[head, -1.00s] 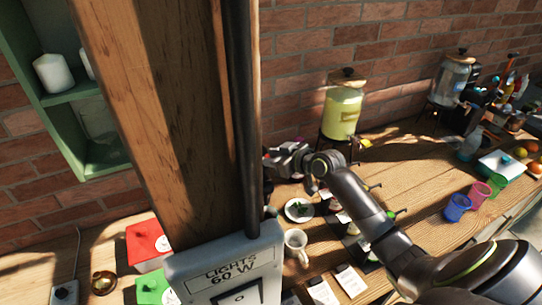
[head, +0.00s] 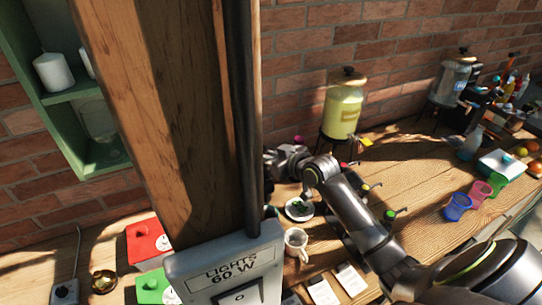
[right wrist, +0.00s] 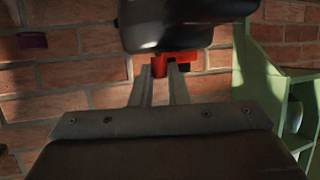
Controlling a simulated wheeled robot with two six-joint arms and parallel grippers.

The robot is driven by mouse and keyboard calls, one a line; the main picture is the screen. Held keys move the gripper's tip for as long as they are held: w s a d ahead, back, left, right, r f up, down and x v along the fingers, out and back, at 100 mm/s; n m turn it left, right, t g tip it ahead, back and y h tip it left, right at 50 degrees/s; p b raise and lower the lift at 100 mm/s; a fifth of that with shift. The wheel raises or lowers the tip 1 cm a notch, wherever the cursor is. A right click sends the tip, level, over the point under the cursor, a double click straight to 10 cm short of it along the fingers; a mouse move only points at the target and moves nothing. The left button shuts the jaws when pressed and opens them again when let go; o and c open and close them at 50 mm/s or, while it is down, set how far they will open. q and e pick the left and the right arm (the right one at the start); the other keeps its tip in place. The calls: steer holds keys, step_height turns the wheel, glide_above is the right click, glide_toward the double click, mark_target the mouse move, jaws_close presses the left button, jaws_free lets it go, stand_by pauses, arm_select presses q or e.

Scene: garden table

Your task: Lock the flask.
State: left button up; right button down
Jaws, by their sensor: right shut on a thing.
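My right gripper (head: 282,162) reaches behind the wooden post in the head view, and its fingertips are hidden there. In the right wrist view the two fingers (right wrist: 160,72) are close together and shut on a small red part (right wrist: 177,62). A dark rounded shape hangs over the top of that view; I cannot tell what it is. I cannot make out a whole flask in either view, nor whether the red part belongs to it. My left gripper is not in view.
The wooden post (head: 160,120) and the lights switch box (head: 228,265) block much of the view. A white mug (head: 296,243) and a small plate (head: 299,209) stand below my right arm. A yellow drink dispenser (head: 342,112) stands behind. Colored cups (head: 458,206) stand right.

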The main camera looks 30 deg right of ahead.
steer(key=m+h, duration=0.1)
steer(key=h, duration=0.1)
steer(key=a+m+h, duration=0.1)
steer(key=m+h, duration=0.1)
steer(key=s+a+m+h, duration=0.1)
steer(key=m+h, duration=0.1)
steer(key=shift+s, duration=0.1)
steer(key=shift+s+a+m+g+h+b, duration=0.1)
steer(key=shift+a+m+g+h+b, duration=0.3)
steer(key=shift+m+h, duration=0.6)
steer(key=shift+s+a+m+g+h+b, duration=0.1)
steer(key=shift+a+m+g+h+b, duration=0.25)
steer(key=shift+m+h, duration=0.6)
steer(key=shift+h, duration=0.25)
steer(key=c, duration=1.4)
jaws_free()
steer(key=shift+r, duration=0.1)
step_height(320, 180, up, 10)
steer(key=b, duration=0.3)
